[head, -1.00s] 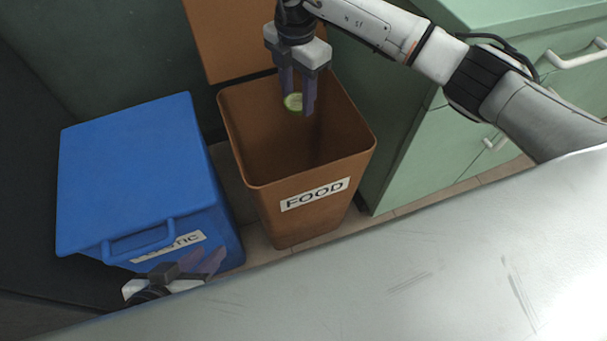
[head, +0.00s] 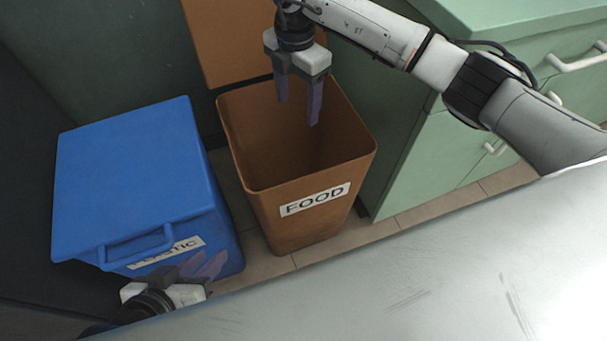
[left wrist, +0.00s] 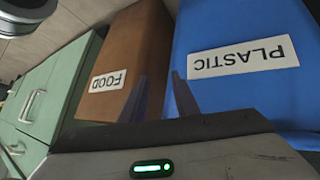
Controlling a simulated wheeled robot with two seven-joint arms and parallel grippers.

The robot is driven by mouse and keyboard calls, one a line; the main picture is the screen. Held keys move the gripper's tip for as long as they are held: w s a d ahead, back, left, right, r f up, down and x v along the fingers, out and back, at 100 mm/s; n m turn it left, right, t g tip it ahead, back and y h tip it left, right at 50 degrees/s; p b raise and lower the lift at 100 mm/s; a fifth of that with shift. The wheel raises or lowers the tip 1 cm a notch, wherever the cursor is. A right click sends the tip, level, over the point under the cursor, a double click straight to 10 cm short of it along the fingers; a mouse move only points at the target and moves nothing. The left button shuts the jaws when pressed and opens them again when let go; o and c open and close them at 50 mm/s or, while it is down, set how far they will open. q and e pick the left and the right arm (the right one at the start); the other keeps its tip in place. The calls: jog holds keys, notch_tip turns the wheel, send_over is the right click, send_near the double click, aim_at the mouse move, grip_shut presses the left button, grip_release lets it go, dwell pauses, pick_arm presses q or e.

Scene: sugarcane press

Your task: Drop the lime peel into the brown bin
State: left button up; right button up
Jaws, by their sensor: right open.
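The brown bin (head: 298,232), labelled FOOD, stands open with its lid raised behind it; it also shows in the left wrist view (left wrist: 138,45). My right gripper (head: 299,112) points down over the bin's opening, with its fingers apart and nothing between them. The lime peel is not visible in any current view; the bin's floor is dark and partly hidden by its front wall. My left gripper (head: 208,262) is low in front of the blue bin, empty, with its fingers apart; they also show in the left wrist view (left wrist: 160,82).
A closed blue bin (head: 135,175) labelled PLASTIC stands left of the brown bin. A green cabinet (head: 420,150) with white handles stands close on the right. A pale grey surface (head: 400,280) fills the lower right foreground.

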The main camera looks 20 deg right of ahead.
pick_arm(q)
jog(key=p, duration=0.1)
jog(key=a, duration=0.1)
jog(key=p, duration=0.1)
jog(key=shift+s+a+r+n+t+y+p, duration=0.25)
jog(key=shift+a+r+n+t+y+p, duration=0.05)
jog(key=shift+a+n+t+y+p, duration=0.1)
pick_arm(e)
notch_tip(320, 180, up, 10)
jog(key=shift+f, duration=0.15)
